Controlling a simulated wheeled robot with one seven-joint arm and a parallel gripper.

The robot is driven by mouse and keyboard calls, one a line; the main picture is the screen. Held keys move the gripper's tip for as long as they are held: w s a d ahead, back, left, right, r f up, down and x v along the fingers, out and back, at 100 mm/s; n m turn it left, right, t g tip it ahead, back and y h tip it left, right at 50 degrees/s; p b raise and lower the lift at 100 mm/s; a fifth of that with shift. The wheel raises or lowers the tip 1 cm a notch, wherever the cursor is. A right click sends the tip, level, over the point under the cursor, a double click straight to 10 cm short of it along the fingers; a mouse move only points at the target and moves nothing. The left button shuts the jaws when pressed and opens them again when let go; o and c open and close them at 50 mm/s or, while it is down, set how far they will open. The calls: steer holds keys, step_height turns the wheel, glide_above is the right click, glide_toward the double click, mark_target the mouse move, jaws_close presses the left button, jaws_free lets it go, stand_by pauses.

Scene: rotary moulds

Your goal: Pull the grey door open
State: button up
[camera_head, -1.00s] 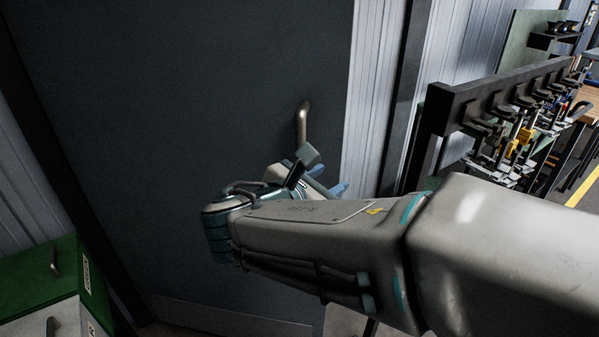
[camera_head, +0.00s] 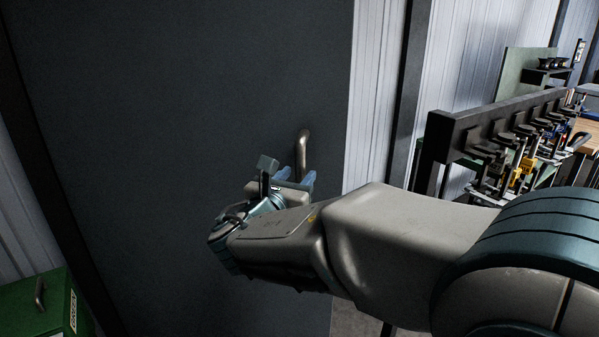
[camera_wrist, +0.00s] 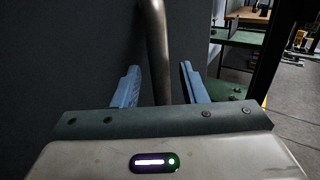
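The grey door (camera_head: 180,90) fills the left and middle of the head view. Its metal bar handle (camera_head: 304,152) stands upright near the door's right edge. In the wrist view the handle (camera_wrist: 155,45) runs down between the two blue fingers. My gripper (camera_head: 297,172) is at the handle's lower part in the head view. In the wrist view my gripper (camera_wrist: 160,82) is open, with a gap on each side of the handle. The handle's lower end is hidden behind the gripper body in the wrist view.
A green cabinet (camera_head: 35,305) stands at the lower left. A dark rack (camera_head: 470,130) with several clamps stands to the right, beyond a corrugated wall (camera_head: 373,100). Open floor (camera_wrist: 295,105) shows to the right in the wrist view.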

steer(key=shift+x, duration=1.3)
jaws_close()
steer(key=shift+s, duration=0.1)
